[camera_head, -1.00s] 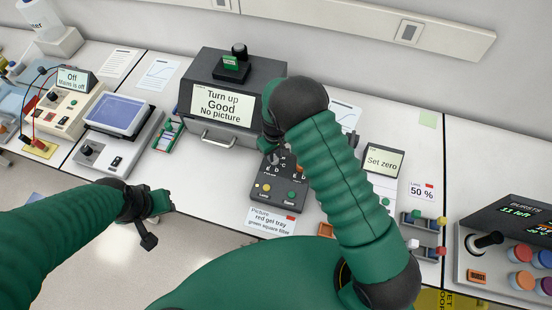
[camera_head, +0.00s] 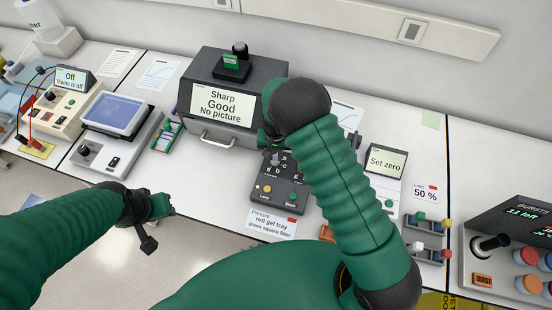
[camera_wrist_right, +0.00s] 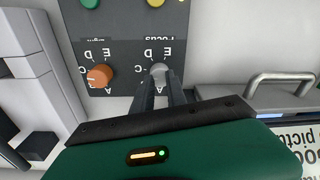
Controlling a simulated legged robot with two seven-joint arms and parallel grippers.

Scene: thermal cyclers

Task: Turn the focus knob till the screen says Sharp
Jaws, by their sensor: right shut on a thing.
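The screen (camera_head: 222,105) on the dark box reads "Sharp", "Good" and "No picture". The dark control panel (camera_head: 265,178) stands in front of it, partly behind my right arm. In the right wrist view, the grey focus knob (camera_wrist_right: 159,71) sits by the "Focus" label, with lettered marks around it. My right gripper (camera_wrist_right: 163,82) is shut on this knob; its fingers are mostly hidden by my arm in the head view. My left gripper (camera_head: 160,205) is low at the left, away from the panel, and its jaws are unclear.
An orange knob (camera_wrist_right: 99,75) is beside the focus knob. Yellow (camera_wrist_right: 156,3) and green (camera_wrist_right: 91,3) buttons lie at the panel's edge. A metal handle (camera_head: 213,139) juts from the dark box. A "Set zero" display (camera_head: 386,161) stands right of my arm.

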